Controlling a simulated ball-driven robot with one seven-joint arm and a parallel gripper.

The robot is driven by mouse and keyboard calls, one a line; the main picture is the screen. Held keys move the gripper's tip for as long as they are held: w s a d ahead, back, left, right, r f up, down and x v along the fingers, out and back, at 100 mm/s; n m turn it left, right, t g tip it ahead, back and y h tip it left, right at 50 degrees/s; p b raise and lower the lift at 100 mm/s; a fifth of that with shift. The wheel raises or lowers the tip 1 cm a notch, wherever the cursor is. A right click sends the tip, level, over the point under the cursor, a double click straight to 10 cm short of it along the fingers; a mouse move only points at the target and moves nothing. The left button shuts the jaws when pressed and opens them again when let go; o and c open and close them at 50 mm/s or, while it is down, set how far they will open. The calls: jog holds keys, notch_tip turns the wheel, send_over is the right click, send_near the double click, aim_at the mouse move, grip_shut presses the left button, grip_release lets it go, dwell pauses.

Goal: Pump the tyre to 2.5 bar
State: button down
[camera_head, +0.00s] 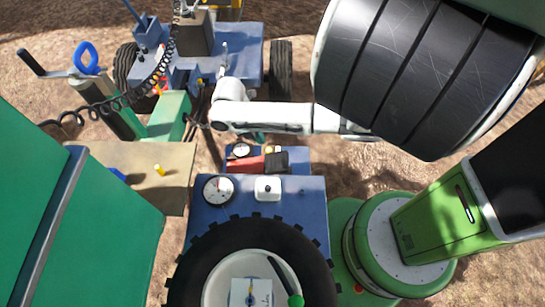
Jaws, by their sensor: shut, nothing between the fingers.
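The black tyre (317,268) lies flat at the bottom centre, around a pale hub (217,280). A small card with a dial (250,291) and a dark stick with a green end (295,300) are over the hub. Behind the tyre is a blue panel (312,200) with a round white gauge (218,189) and a white box with a dark button (268,188). The gauge reading is too small to tell. A white jointed arm (270,118) reaches across from the right above the panel. I cannot make out my gripper's fingers at its end.
A second small gauge (240,150) and a red and black object (262,163) are behind the panel. A blue wheeled machine (245,70), a coiled black hose (130,98) and a tan board (140,180) stand farther back. A large green body (105,235) fills the left.

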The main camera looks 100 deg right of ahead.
aim_at(277, 161)
jog(key=b+x, duration=0.1)
jog(key=x, duration=1.3)
jog(key=shift+s+f, duration=0.1)
